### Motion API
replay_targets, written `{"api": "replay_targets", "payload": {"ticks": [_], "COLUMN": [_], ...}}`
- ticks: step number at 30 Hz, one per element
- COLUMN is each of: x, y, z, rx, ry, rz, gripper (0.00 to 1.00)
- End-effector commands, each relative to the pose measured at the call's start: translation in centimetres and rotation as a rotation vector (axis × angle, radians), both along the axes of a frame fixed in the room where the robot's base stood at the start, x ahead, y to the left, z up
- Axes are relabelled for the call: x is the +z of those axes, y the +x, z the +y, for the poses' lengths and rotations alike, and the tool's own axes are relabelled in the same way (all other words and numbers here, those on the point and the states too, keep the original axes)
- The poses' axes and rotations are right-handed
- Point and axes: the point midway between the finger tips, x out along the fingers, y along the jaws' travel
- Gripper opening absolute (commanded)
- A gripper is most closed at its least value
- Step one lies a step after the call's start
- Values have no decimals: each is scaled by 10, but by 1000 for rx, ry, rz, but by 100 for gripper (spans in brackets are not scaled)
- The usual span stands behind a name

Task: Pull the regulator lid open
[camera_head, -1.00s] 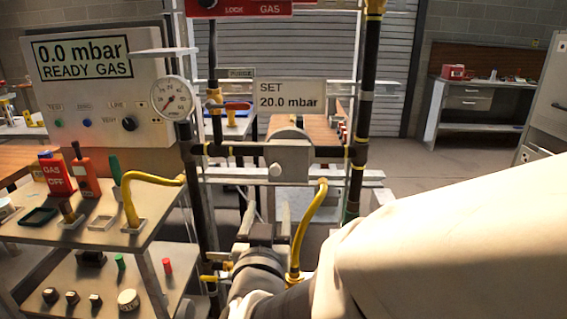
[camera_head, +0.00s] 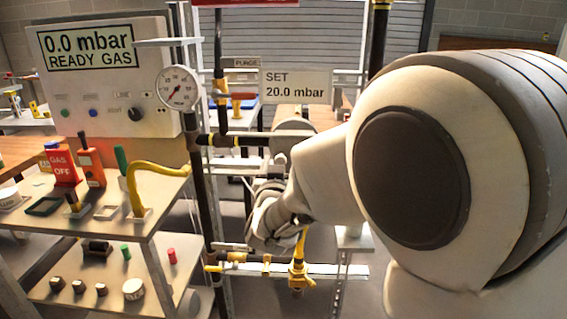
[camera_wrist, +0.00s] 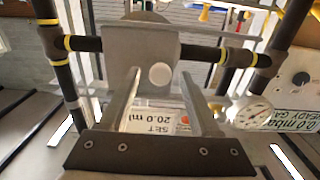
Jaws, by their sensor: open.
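The regulator is a grey body on the black pipe; its flat grey front plate (camera_wrist: 150,48), seemingly the lid, carries a round white knob (camera_wrist: 160,74). The plate looks closed. In the wrist view, which is upside down, my gripper (camera_wrist: 161,84) is open, with one finger on each side of the knob in the picture. I see no contact, and the depth gap is hard to judge. In the head view the regulator's rounded grey top (camera_head: 293,125) shows, but my arm hides the plate, the knob and most of my gripper.
Black pipe with yellow bands (camera_wrist: 88,43) runs on both sides of the regulator. A dial gauge (camera_head: 178,88), a "SET 20.0 mbar" sign (camera_head: 296,87) and a yellow-fitted lower pipe (camera_head: 297,273) are close by. A two-level cart (camera_head: 95,238) stands at left.

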Motion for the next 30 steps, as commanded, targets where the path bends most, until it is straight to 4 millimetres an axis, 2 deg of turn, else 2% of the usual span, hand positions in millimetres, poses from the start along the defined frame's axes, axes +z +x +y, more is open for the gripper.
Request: {"api": "replay_targets", "payload": {"ticks": [6,15,17,30], "x": [0,0,0,0], "y": [0,0,0,0], "z": [0,0,0,0], "rx": [0,0,0,0], "ry": [0,0,0,0], "rz": [0,0,0,0], "gripper": [62,8,0,0]}}
